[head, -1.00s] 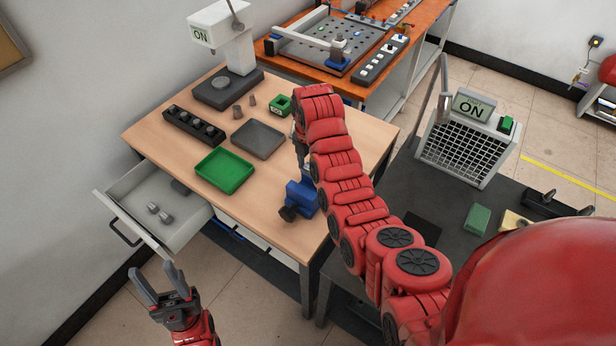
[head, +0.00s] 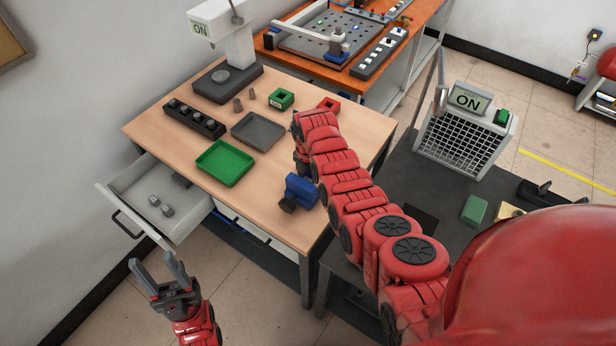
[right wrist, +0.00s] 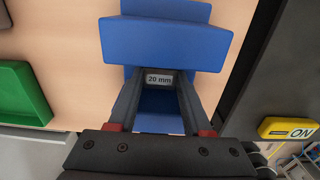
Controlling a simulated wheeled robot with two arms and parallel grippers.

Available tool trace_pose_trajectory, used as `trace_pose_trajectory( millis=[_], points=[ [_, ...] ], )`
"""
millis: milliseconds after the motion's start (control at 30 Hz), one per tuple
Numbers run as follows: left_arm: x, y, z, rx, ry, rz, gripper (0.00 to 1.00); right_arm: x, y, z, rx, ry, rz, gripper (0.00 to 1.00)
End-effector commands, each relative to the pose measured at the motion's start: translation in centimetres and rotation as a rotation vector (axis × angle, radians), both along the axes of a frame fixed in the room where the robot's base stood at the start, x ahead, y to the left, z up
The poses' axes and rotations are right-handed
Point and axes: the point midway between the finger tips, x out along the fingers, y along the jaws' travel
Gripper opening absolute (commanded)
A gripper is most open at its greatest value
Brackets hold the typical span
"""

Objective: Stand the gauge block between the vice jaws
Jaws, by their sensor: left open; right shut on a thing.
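The blue vice (head: 301,188) stands on the wooden table near its front right edge. In the right wrist view the vice (right wrist: 165,38) fills the upper middle, and another blue part of it shows below the block. My right gripper (right wrist: 159,82) is shut on the gauge block (right wrist: 159,77), a grey piece marked "20 mm". The block is over the vice; I cannot tell whether it is down between the jaws. In the head view my right gripper (head: 302,166) is mostly hidden behind its arm, and the block is hidden. My left gripper (head: 164,274) is open and empty in front of the drawer.
A green tray (head: 225,184) and a grey tray (head: 258,145) lie left of the vice. Green (head: 281,99) and red (head: 328,104) boxes stand behind. The open drawer (head: 130,201) holds small grey pieces. A dark table (head: 440,193) stands at the right.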

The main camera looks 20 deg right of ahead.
Motion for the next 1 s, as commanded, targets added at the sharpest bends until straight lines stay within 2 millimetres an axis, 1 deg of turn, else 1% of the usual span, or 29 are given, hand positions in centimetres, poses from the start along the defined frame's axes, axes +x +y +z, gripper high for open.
trace_pose_trajectory(
  millis=[133, 233, 267, 300, 400, 667, 767, 800, 967, 1000],
  points=[
    [0.0, 0.0, -0.1, 0.0, 0.0, 0.0, 0.5, 0.0, 0.0, 0.0, 0.0, -0.001, 0.0, 0.0],
    [0.0, 0.0, -0.4, 0.0, 0.0, 0.0, 0.5, 0.0, 0.0, -0.4, 0.001, -0.001, 0.0, 0.0],
    [0.0, 0.0, -0.3, 0.0, 0.0, 0.0, 0.5, 0.0, 0.0, -0.3, 0.0, -0.001, 0.0, 0.55],
    [0.0, 0.0, -0.2, 0.0, 0.0, 0.0, 0.5, 0.0, 0.0, -0.2, 0.0, -0.001, 0.0, 0.62],
    [0.0, 0.0, -0.2, 0.0, 0.0, 0.0, 0.5, 0.0, 0.0, -0.2, 0.001, -0.001, 0.0, 0.79],
    [0.0, 0.0, -0.2, 0.0, 0.0, 0.0, 0.5, 0.0, 0.0, -0.2, 0.001, -0.001, 0.0, 0.79],
    [0.0, 0.0, 0.1, 0.0, 0.0, 0.0, 0.5, 0.1, 0.0, 0.2, 0.0, -0.001, 0.0, 0.79],
    [0.0, 0.0, -0.2, 0.0, 0.0, 0.0, 0.5, 0.1, 0.0, 0.2, 0.0, -0.001, 0.0, 0.79],
    [0.0, 0.0, -0.8, 0.0, 0.0, 0.0, 0.5, 0.3, 0.0, 1.5, -0.001, -0.006, 0.001, 0.79],
    [0.0, 0.0, -1.0, 0.0, 0.0, 0.0, 0.5, 0.3, 0.0, 2.0, 0.0, -0.006, 0.001, 0.79]
  ],
)
